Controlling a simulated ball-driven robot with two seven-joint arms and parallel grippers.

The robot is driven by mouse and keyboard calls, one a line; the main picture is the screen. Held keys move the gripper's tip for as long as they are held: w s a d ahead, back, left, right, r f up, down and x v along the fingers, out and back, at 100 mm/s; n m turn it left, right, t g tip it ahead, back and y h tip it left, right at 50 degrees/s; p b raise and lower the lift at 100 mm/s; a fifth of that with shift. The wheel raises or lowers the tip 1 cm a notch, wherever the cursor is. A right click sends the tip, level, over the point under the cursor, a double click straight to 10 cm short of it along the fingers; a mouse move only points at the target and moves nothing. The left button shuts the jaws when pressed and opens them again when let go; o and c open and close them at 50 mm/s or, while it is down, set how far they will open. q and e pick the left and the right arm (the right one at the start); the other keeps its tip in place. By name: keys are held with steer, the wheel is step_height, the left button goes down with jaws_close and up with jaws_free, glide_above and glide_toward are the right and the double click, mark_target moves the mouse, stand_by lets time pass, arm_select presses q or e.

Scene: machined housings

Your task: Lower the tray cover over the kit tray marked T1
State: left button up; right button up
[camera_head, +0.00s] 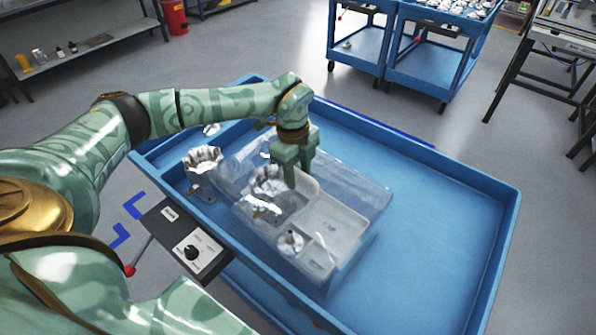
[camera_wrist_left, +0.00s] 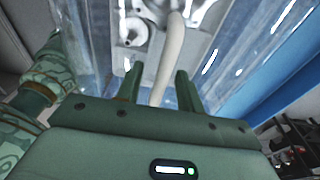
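A clear, see-through tray cover (camera_head: 362,190) is over the pale kit tray (camera_head: 338,222) on the blue cart. I cannot tell whether the cover rests or hangs just above it. Metal housings (camera_head: 266,185) and a small round part (camera_head: 290,242) sit in the tray's compartments. No T1 mark is legible. My left gripper (camera_head: 298,180) points down at the top of the cover. In the left wrist view its two fingers (camera_wrist_left: 158,88) stand apart, with a pale curved bar (camera_wrist_left: 168,60) visible between them. Whether they clamp a clear part of the cover is unclear. My right gripper is not in view.
The blue cart top (camera_head: 430,240) has a raised rim and is clear to the right of the tray. Another metal housing (camera_head: 203,160) is at the left. A control box (camera_head: 186,240) with a knob hangs on the near-left rim. Other blue carts (camera_head: 436,55) stand behind.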

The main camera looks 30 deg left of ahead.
arm_select(q)
step_height(320, 180, up, 16)
steer(key=a+p, duration=0.2)
steer(key=shift+w, duration=0.3)
stand_by(0.4)
